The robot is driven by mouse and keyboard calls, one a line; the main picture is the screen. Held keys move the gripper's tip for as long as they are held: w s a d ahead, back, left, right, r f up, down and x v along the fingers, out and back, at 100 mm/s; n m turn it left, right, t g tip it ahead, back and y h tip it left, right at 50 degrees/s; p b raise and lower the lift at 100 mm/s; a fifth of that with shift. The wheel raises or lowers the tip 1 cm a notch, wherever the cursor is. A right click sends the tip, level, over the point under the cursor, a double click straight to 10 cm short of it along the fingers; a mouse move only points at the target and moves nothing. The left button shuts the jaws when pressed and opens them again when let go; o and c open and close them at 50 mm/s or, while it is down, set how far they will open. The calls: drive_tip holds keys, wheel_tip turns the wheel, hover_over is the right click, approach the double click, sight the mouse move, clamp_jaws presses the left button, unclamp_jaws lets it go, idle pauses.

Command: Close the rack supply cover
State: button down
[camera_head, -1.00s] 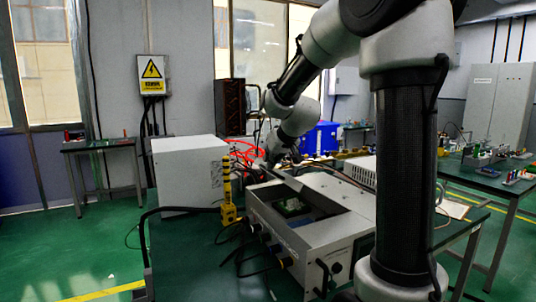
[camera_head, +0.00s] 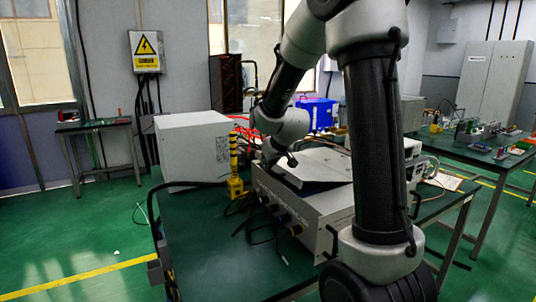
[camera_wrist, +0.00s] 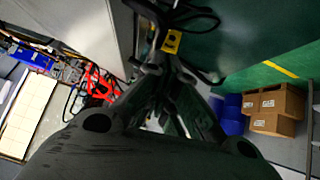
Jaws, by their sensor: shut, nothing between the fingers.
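The rack supply (camera_head: 325,209) is a grey metal box on the table in the head view. Its cover (camera_head: 322,167) is a light grey panel lying over the top opening, slightly tilted, with a dark strip along its front edge. The inside of the box is hidden. My gripper (camera_head: 283,163) is at the cover's left end, close to it; I cannot tell whether it touches. In the wrist view my gripper (camera_wrist: 165,72) has its fingers together, with nothing between them.
A yellow signal tower (camera_head: 235,174) stands left of the box, close to my gripper. A white cabinet (camera_head: 195,150) is behind it. Black cables hang at the box's front. Cardboard boxes (camera_wrist: 277,108) and blue bins show in the wrist view.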

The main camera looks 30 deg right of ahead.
wheel_tip(320, 180, down, 8)
drive_tip(key=a, duration=0.1)
drive_tip(key=shift+a+f, duration=0.15)
drive_tip(key=shift+a, duration=0.1)
idle(0.5)
